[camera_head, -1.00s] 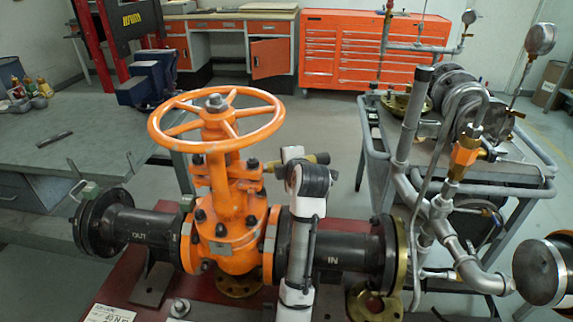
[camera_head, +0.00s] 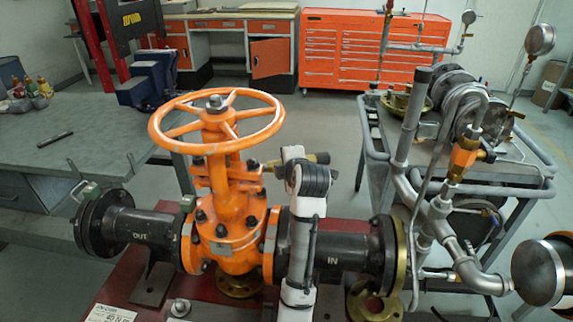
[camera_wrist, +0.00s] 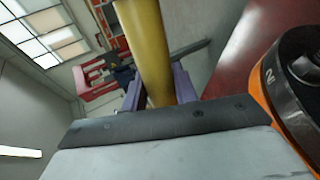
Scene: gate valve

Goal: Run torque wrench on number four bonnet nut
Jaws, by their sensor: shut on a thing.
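The orange gate valve (camera_head: 225,190) with its orange handwheel (camera_head: 217,122) stands at centre left in the head view. Dark bonnet nuts (camera_head: 201,215) show on its flange; I cannot read which is number four. My gripper (camera_wrist: 158,92) is shut on a yellow-brown cylindrical handle, which I take to be the torque wrench (camera_wrist: 146,45). My arm hides my gripper there. I cannot tell whether the wrench head sits on a nut.
A grey cart (camera_head: 500,170) with pipework stands at right, a grey bench (camera_head: 90,125) at left. An orange tool cabinet (camera_head: 345,55) is behind, with open floor between.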

